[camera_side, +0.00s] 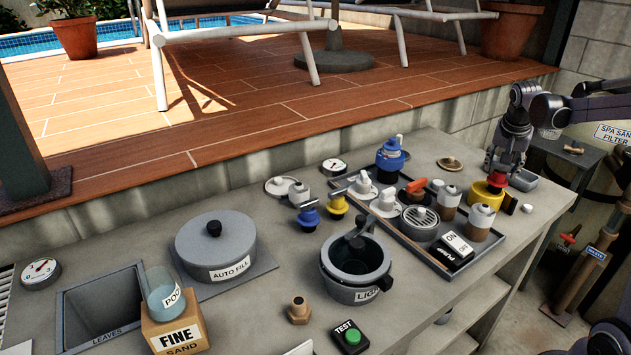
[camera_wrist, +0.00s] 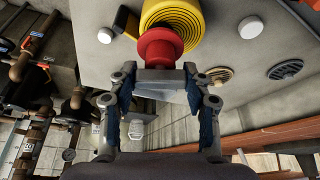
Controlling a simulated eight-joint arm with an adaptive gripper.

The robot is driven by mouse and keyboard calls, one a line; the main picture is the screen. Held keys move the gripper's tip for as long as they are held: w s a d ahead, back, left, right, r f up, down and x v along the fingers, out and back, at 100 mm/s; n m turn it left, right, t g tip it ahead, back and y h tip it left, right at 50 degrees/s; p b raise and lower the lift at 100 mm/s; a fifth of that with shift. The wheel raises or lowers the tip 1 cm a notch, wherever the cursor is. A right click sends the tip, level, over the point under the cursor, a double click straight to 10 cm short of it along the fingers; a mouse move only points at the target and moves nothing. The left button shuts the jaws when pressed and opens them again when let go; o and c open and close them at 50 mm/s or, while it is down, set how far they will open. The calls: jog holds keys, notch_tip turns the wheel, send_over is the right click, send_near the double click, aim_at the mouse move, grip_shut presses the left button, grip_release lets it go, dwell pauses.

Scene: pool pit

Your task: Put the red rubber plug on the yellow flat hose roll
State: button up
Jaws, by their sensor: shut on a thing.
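The red rubber plug (camera_wrist: 160,47) is held at the tips of my gripper (camera_wrist: 160,73), whose fingers are shut on it. In the side view the red plug (camera_side: 496,180) shows just below my gripper (camera_side: 505,165), at the top of the yellow flat hose roll (camera_side: 484,196). In the wrist view the coiled yellow roll (camera_wrist: 185,18) lies behind the plug and is partly covered by it. I cannot tell whether the plug touches the roll.
A grey tray (camera_side: 412,243) with valves, brown-and-white jars and a black switch stands left of the roll. The bench's right edge is near.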

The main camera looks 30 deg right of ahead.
jog(key=o, duration=1.4)
jog(key=v, duration=1.2)
jog(key=s+a+f+n+t+y, duration=0.1)
jog(key=s+a+f+n, duration=0.1)
jog(key=a, duration=0.8)
jog(key=s+a+f+n+t+y, duration=0.1)
jog(key=a+f+n, duration=0.4)
jog(key=a, duration=0.5)
jog(key=s+a+f+n+t+y, duration=0.2)
jog(key=a+n, duration=0.4)
jog(key=a, duration=0.4)
notch_tip(320, 180, down, 2)
jog(key=shift+s+f+t, duration=0.2)
jog(key=shift+s+t, duration=0.45)
jog(key=shift+t, duration=0.05)
